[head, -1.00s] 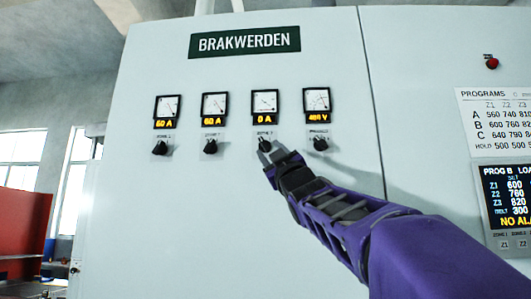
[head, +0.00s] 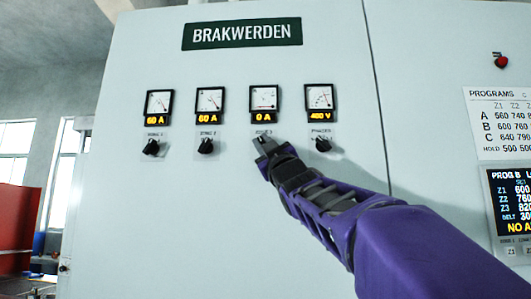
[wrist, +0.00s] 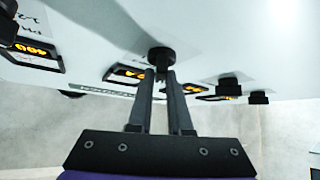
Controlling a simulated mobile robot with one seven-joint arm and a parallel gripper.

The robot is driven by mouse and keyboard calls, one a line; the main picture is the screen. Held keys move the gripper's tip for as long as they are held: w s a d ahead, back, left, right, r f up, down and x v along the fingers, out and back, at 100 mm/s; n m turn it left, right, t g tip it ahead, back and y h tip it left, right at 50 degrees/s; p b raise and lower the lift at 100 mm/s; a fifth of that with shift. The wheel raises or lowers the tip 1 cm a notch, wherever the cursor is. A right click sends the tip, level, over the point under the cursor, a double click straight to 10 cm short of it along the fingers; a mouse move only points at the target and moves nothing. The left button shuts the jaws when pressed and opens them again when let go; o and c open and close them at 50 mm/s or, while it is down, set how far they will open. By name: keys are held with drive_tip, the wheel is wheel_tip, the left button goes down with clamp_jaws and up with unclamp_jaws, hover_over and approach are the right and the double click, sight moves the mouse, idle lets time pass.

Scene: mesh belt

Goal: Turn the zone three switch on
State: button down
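The zone three switch is a round black knob with a narrow grip, under the meter reading 0 A (head: 263,118). In the wrist view the knob (wrist: 161,54) is at the fingertips, its narrow grip between them. My gripper (head: 265,144) hides most of it in the head view. The fingers (wrist: 161,78) look closed in on the grip with a narrow gap between them. The turn position of the knob is hidden in the head view.
Two similar knobs, zone 1 (head: 151,147) and zone 2 (head: 205,146), are to the left under meters reading 60 A. Another knob (head: 323,144) is close on the right under the 400 V meter. A red button (head: 501,61) and program display (head: 513,200) are further right.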

drive_tip(key=shift+w+d+f, duration=0.1)
drive_tip(key=shift+w+f, duration=0.1)
drive_tip(key=shift+f, duration=0.1)
drive_tip(key=shift+f+m+t+h+b, duration=0.15)
drive_tip(key=shift+m+t+h+b, duration=0.25)
drive_tip(key=shift+m+h+b, duration=0.3)
drive_tip(key=shift+a+r+m+g+h+p, duration=0.1)
drive_tip(key=shift+m+g+h+p, duration=0.15)
drive_tip(key=shift+m+h, duration=3.55)
drive_tip(key=shift+a+r+m+g+h+p, duration=0.15)
drive_tip(key=shift+m+h+p, duration=0.15)
drive_tip(key=shift+m+h, duration=3.5)
drive_tip(key=shift+d+f+m+g+h+p, duration=0.1)
drive_tip(key=shift+m+g+h+p, duration=0.15)
drive_tip(key=shift+m+h, duration=3.5)
drive_tip(key=shift+r+m+g+y, duration=0.1)
drive_tip(key=shift+m+g+y, duration=0.25)
drive_tip(key=shift+m, duration=0.9)
